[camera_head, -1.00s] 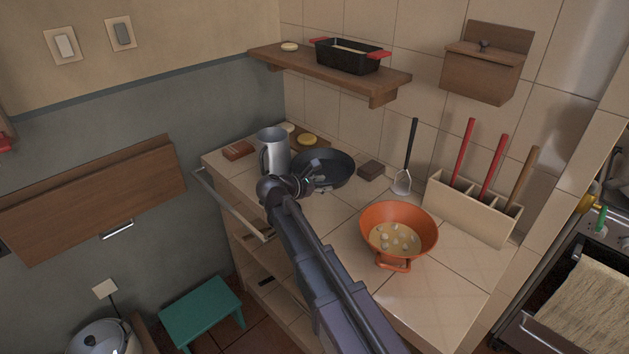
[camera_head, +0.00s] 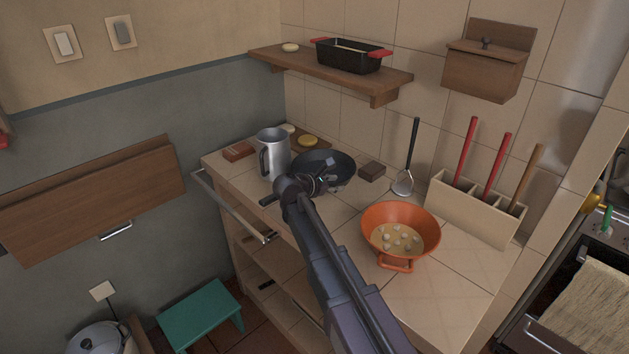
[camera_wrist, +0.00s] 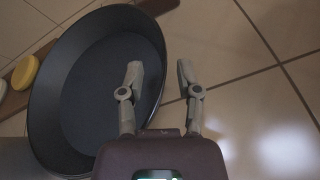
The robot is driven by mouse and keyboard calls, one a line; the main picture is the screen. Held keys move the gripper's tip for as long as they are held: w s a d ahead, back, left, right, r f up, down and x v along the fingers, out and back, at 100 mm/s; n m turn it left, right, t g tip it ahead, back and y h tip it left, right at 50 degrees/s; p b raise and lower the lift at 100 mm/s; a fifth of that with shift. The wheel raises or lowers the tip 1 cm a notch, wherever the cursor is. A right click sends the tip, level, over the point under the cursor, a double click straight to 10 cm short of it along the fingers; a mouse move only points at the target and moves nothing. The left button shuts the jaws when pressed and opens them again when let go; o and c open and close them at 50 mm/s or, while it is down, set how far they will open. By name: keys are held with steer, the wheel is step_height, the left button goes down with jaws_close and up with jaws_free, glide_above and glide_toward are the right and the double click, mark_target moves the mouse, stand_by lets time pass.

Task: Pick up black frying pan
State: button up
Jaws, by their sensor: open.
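The black frying pan (camera_head: 330,160) lies on the tiled counter near the wall, just right of the metal jug. My gripper (camera_head: 322,184) is at the pan's near side and hides part of it. In the wrist view the pan (camera_wrist: 92,85) fills the left half. My gripper (camera_wrist: 160,74) is open there, with the left finger over the inside of the pan and the right finger outside its right rim. The rim appears between the fingers, and I see no grip on it.
The metal jug (camera_head: 273,153) stands close to the pan's left. An orange colander (camera_head: 400,229) and a utensil holder (camera_head: 470,209) stand farther right. A wooden shelf (camera_head: 300,67) hangs above the counter.

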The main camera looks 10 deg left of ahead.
steer(key=shift+x, duration=0.9)
jaws_close()
